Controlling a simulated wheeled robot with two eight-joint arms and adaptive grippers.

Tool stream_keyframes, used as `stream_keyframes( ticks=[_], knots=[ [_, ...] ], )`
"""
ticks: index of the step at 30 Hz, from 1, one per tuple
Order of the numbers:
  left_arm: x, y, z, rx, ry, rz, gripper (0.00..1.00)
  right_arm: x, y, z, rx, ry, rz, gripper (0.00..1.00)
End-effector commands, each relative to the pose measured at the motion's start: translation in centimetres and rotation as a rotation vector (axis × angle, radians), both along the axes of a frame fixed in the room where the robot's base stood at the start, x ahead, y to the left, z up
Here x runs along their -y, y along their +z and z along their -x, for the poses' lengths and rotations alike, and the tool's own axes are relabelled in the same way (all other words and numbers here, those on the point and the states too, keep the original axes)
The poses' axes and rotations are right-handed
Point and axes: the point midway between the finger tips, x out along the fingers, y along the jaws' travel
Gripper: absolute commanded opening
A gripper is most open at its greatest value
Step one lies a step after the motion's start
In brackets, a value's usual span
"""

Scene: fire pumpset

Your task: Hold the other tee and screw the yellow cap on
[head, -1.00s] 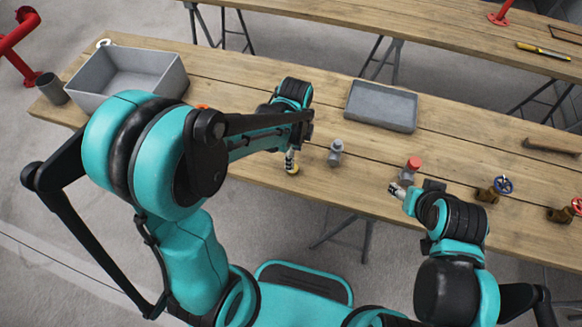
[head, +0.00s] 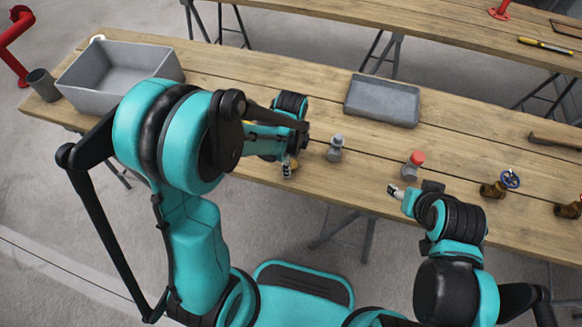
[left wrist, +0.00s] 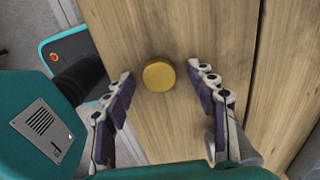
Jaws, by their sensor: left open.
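The yellow cap (left wrist: 159,74) lies on the wooden bench, just beyond and between the fingertips of my left gripper (left wrist: 166,78) in the left wrist view. The fingers are spread, apart from the cap. In the head view my left gripper (head: 288,170) points down near the bench's front edge and hides the cap. A bare grey tee (head: 335,148) stands just right of it. Another grey tee (head: 409,173) carries a red cap (head: 417,157). My right gripper (head: 396,191) is by the front edge, below the red-capped tee; its opening is too small to tell.
A grey tray (head: 382,102) lies behind the tees. A large grey bin (head: 118,78) and a dark cup (head: 41,84) stand at the left. Brass valves with a blue wheel (head: 509,179) and a red wheel stand at the right. A hammer (head: 555,142) lies behind them.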

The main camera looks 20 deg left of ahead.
Motion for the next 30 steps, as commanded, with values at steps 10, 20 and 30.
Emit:
stream_keyframes(
  ticks=[10,20,30],
  knots=[
    [0.0,-0.3,0.0,0.0,0.0,0.0,0.57,0.0,-0.1,0.0,0.0,0.0,0.0,0.56],
    [0.0,-0.3,0.0,0.0,0.0,0.0,0.08,0.0,-0.1,0.0,0.0,0.0,0.0,0.56],
    [0.0,0.6,0.0,0.0,0.0,0.0,0.08,0.0,0.4,0.0,0.0,0.0,0.0,0.56]
  ],
)
